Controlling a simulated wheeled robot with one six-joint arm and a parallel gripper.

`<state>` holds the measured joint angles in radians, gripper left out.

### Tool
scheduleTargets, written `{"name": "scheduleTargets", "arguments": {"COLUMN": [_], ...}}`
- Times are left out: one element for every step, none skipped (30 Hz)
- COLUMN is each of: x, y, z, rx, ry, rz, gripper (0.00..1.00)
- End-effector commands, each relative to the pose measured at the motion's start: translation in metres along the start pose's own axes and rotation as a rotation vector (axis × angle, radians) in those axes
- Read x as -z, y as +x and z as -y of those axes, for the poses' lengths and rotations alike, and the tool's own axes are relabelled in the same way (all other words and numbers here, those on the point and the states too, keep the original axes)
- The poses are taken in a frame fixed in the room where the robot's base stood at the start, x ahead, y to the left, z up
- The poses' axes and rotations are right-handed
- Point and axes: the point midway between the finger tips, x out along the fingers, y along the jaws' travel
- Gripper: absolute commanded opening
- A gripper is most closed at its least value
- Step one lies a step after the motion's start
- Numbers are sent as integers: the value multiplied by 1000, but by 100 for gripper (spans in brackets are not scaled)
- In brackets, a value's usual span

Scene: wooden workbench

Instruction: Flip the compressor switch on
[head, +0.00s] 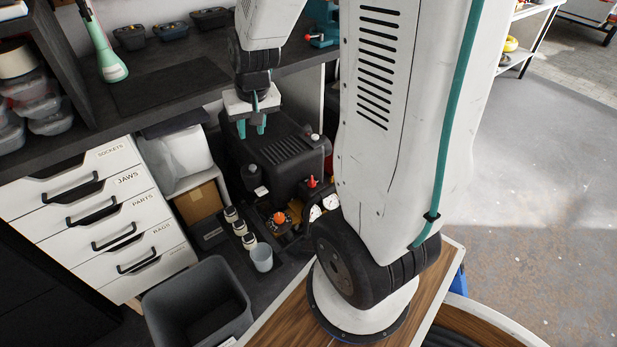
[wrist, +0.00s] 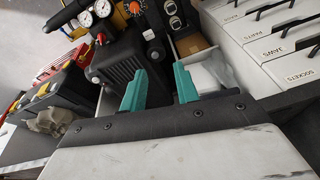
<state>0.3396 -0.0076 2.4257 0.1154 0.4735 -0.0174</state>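The black compressor (head: 285,150) stands in the bay under the bench, with ribbed vents on its cover. A red-tipped part (head: 312,182) stands up at its front, and an orange knob (head: 279,218) sits lower beside round gauges (head: 330,202). I cannot tell which part is the switch or its position. My gripper (head: 253,127) is above the back left of the compressor, its teal fingers apart and empty. In the wrist view, the compressor (wrist: 127,62) is beyond the spread fingers (wrist: 160,88), with the orange knob (wrist: 133,8) at the top edge.
A drawer cabinet (head: 110,215) stands left, with a grey bin (head: 198,305) before it. The bench top (head: 215,52) overhangs behind. My arm hides the right side.

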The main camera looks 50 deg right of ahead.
Motion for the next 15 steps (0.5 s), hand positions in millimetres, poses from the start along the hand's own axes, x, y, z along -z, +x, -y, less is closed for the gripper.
{"name": "scheduleTargets", "arguments": {"x": [8,13,19,23,26,28,29,29,28,26,24,21,17,13,8], "y": [27,41,59,73,87,106,120,135,153,167,180,196,207,217,230], "z": [-16,-25,-38,-47,-58,-71,-82,-93,-108,-119,-130,-143,-153,-162,-172], "rx": [-12,-18,-28,-35,-44,-56,-66,-77,-91,-103,-114,-130,-142,-153,-166], "ry": [45,69,101,126,149,180,204,227,257,279,299,325,342,358,377], "rz": [-1,-9,-21,-30,-39,-50,-59,-68,-79,-87,-94,-105,-112,-118,-125], "gripper": [31,31,31,31,31,31,31,31,31,31,31,31,31,31,31]}}
